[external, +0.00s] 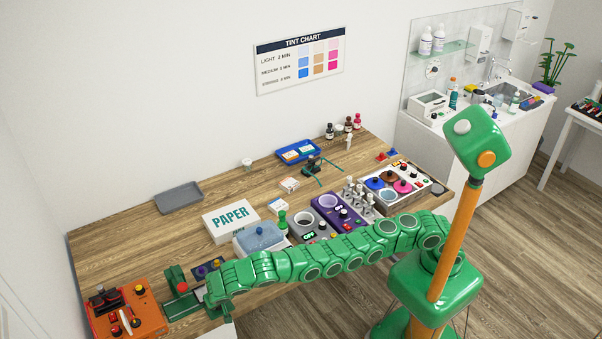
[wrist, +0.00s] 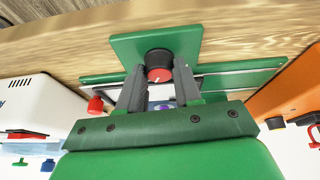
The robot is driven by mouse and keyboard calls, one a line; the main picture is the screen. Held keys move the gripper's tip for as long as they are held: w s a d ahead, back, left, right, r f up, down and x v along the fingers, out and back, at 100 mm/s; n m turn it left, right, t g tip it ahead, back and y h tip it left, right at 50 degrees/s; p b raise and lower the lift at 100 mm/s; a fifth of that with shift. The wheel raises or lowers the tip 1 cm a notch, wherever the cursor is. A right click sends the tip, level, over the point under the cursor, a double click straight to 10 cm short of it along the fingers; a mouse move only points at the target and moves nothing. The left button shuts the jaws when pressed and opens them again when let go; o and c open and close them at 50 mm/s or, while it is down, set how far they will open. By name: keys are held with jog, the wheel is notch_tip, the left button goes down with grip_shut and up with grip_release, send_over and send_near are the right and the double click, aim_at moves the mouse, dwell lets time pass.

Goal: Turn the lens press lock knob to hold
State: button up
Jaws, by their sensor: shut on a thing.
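The lens press (external: 174,277) is a green device with an upright plate and a rail, at the front left of the table. In the wrist view its green plate (wrist: 186,40) carries the lock knob (wrist: 159,57), black with a red face and a small pale mark. The knob also shows as a red spot in the external view (external: 182,287). My gripper (wrist: 160,72) has its two dark fingers on either side of the knob and is shut on it. The way the mark points and any hold label cannot be made out. In the external view my fingers are too small to tell.
An orange device (external: 142,317) stands close to the left of the press. A white PAPER box (external: 231,221) lies behind. The table's back left is mostly bare, with a grey tray (external: 179,197).

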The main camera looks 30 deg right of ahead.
jog(key=shift+w+d, duration=0.1)
jog(key=o, duration=0.8)
jog(key=shift+c, duration=0.2)
jog(key=shift+v, duration=2.55)
jog(key=s, duration=1.2)
jog(key=shift+a, duration=0.25)
